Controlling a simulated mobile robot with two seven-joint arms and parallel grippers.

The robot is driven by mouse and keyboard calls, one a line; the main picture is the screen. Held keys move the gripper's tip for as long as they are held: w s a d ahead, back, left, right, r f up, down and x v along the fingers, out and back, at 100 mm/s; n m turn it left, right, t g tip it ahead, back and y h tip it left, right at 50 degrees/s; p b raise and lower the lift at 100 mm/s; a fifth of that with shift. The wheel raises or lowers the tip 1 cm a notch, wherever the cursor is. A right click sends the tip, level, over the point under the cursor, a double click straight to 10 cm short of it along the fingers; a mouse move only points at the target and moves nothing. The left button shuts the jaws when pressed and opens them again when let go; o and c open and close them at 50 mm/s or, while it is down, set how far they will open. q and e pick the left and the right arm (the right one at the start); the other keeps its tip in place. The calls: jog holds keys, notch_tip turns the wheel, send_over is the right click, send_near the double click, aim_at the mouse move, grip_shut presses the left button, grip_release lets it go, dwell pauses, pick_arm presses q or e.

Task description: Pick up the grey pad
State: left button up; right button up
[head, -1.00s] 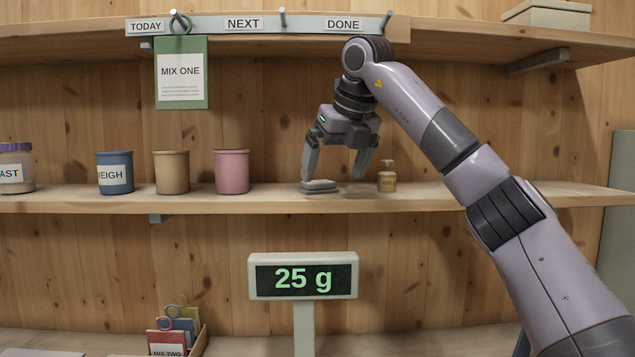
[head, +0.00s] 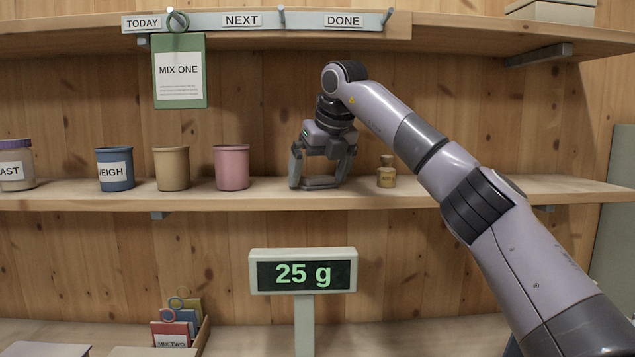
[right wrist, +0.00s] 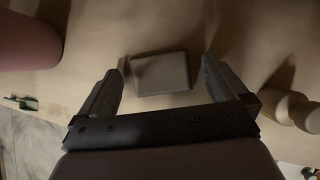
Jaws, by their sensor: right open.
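In the right wrist view the flat, rectangular pad (right wrist: 160,73) shows between and a little past the two fingers. My right gripper (head: 318,184) points down at the pad with its fingers apart, one on either side. In the right wrist view, gaps show between the pad and both fingers of the gripper (right wrist: 163,70). My left gripper is out of view.
The pink cup (head: 232,167) stands left of the gripper, with tan (head: 171,169) and blue (head: 115,169) cups beyond. A scale display (head: 303,272) reads 25 g below the shelf (head: 450,194).

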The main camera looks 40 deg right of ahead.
jog(key=shift+c, duration=0.3)
jog(key=c, duration=1.1)
jog(key=shift+r, duration=0.15)
jog(key=shift+r, duration=0.5)
jog(key=shift+s+b, duration=0.2)
jog(key=shift+b, duration=0.15)
jog(key=s+a+b, duration=0.1)
jog(key=s, duration=0.1)
jog(key=s+b, duration=0.2)
jog(key=s, duration=0.1)
jog(key=s+a+b, duration=0.1)
jog(key=s, duration=0.1)
jog(key=shift+s+a+f, duration=0.1)
jog(key=shift+s+a, duration=0.2)
jog(key=shift+s, duration=0.1)
jog(key=shift+s+a+r, duration=0.1)
jog(key=shift+s+a, duration=0.4)
jog(key=shift+s, duration=1)
jog(key=shift+s+a+r, duration=0.1)
jog(key=shift+s+a, duration=0.35)
jog(key=shift+s, duration=1.1)
jog(key=shift+s+a, duration=0.5)
jog(key=shift+s, duration=1)
